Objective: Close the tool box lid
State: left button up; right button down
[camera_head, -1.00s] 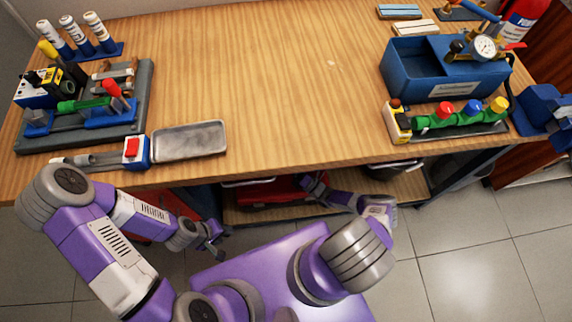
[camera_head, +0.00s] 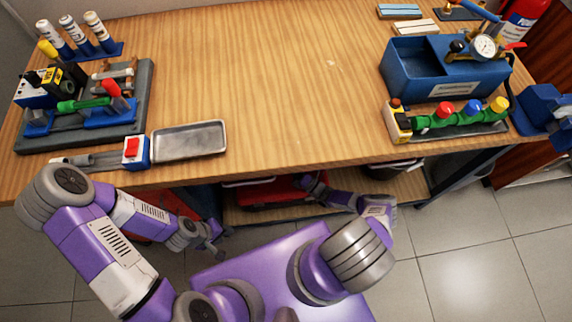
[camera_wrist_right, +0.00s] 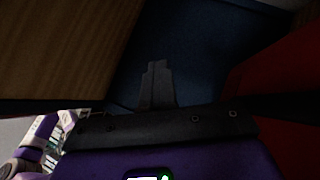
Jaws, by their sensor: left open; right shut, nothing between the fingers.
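A red box (camera_head: 268,190), which looks like the tool box, is on the lower shelf under the bench. The bench top hides much of it, and I cannot tell how its lid stands. My right gripper (camera_head: 312,182) reaches under the bench edge beside the red box. In the right wrist view its fingers (camera_wrist_right: 156,84) are shut and empty, in front of a dark blue surface. A red surface (camera_wrist_right: 275,95) fills the right side there; contact does not show. My left gripper (camera_head: 222,243) is open and empty, low in front of the bench.
The wooden bench top (camera_head: 270,80) is clear in the middle. A blue open bin (camera_head: 415,80) and a rack of valves (camera_head: 460,128) stand at right. A metal tray (camera_head: 190,140) lies near the front left edge. The lower shelf (camera_head: 405,185) shows bare wood at right.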

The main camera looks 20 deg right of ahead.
dwell(0.8)
jog(key=c, duration=1.2)
grip_release()
jog(key=v, duration=0.7)
jog(key=shift+s+d+f, duration=0.1)
jog(key=shift+s+f, duration=0.05)
jog(key=shift+s, duration=0.1)
